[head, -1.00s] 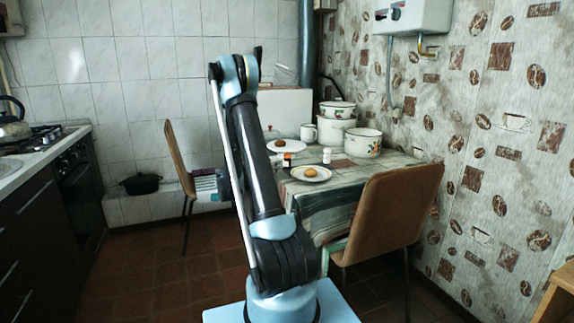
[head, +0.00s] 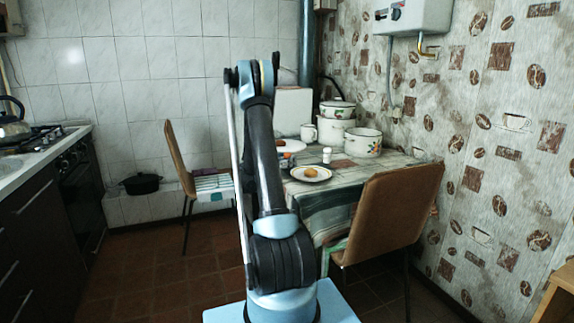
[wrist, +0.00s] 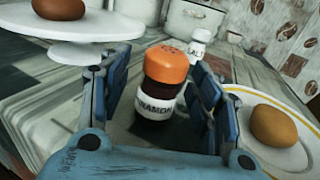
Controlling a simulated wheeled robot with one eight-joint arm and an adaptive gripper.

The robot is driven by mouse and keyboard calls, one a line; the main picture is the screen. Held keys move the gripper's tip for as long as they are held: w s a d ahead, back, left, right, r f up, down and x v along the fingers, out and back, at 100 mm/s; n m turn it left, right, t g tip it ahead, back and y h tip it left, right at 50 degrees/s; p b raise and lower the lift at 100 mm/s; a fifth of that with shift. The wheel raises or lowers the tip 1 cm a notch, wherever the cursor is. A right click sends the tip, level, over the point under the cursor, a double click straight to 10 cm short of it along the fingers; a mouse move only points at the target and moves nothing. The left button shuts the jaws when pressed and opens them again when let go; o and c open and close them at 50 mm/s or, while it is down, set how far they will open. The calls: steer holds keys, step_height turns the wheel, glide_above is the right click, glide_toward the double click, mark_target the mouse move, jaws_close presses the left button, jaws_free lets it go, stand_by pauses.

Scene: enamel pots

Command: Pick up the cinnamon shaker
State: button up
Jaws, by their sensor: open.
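The cinnamon shaker (wrist: 163,82) stands upright on the table in the wrist view. It has an orange cap, a dark body and a white label with part of its name readable. My gripper (wrist: 158,90) is open, with one blue finger to the left of the shaker and one to the right. The shaker is between the fingers, and I see no clear grip on it.
A white-capped shaker (wrist: 201,42) stands just behind, near white pots (head: 361,142). A plate with a brown roll (wrist: 273,125) is close on the right. A raised white stand (wrist: 90,25) with another roll is at the left. A brown chair (head: 390,215) stands at the table's front.

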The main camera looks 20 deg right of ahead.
steer(key=shift+d, duration=0.2)
steer(key=shift+c, duration=0.2)
steer(key=c, duration=1.2)
steer(key=shift+r, duration=0.1)
steer(key=shift+c, duration=0.4)
